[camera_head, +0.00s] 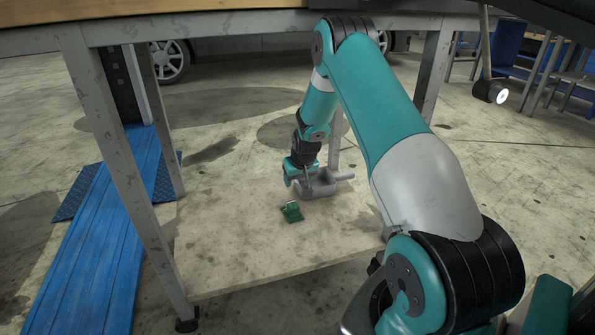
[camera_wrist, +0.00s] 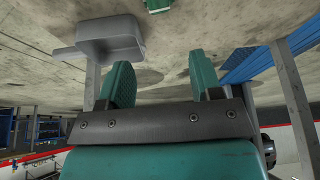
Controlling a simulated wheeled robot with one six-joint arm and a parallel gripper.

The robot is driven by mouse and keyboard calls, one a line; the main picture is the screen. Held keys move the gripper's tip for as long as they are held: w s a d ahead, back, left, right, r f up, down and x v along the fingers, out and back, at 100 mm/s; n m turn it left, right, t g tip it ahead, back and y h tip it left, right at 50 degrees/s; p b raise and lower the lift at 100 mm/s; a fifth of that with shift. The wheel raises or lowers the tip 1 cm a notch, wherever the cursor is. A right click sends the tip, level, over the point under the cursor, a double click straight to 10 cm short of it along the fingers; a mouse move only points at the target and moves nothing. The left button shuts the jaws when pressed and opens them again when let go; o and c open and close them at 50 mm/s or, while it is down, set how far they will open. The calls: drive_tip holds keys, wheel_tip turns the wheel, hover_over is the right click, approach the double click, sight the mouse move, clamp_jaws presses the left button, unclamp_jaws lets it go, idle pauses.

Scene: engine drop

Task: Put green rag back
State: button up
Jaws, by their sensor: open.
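The green rag (camera_head: 292,212) lies crumpled on the lower shelf (camera_head: 235,245) of the workbench. My gripper (camera_head: 297,180) is behind the rag in the head view, beside a grey container with a handle (camera_head: 343,176). In the wrist view my gripper (camera_wrist: 162,75) shows two green fingers spread apart with nothing between them. The rag (camera_wrist: 158,5) is at the top edge there, partly cut off and apart from the fingers. The grey container (camera_wrist: 110,38) is at the upper left of that view.
The bench's metal legs (camera_head: 125,165) and its top edge (camera_head: 200,25) frame the space around my arm. A blue ramp (camera_head: 90,250) stands left of the shelf. A lit lamp (camera_head: 490,91) is at the right. The front of the shelf is bare.

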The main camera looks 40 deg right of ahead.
drive_tip(key=s+a+r+n+y, duration=0.2)
drive_tip(key=s+a+r+n, duration=0.15)
drive_tip(key=a+r, duration=0.85)
drive_tip(key=s+a+r+n+y, duration=0.2)
drive_tip(key=s+a+r, duration=0.45)
drive_tip(key=a, duration=0.85)
drive_tip(key=s+a+r+n+g+y, duration=0.1)
drive_tip(key=s+a+r+n, duration=0.2)
drive_tip(key=s, duration=0.4)
drive_tip(key=s+a+r+n+g, duration=0.1)
drive_tip(key=s+a+r+g, duration=0.15)
drive_tip(key=s+a, duration=0.4)
drive_tip(key=s+a+r+n+g+y, duration=0.1)
drive_tip(key=s+a+r+n, duration=0.2)
drive_tip(key=s, duration=0.6)
wheel_tip(320, 180, up, 42)
drive_tip(key=m+p, duration=0.1)
drive_tip(key=p, duration=4.1)
drive_tip(key=shift+w+r, duration=0.15)
drive_tip(key=shift+r, duration=0.05)
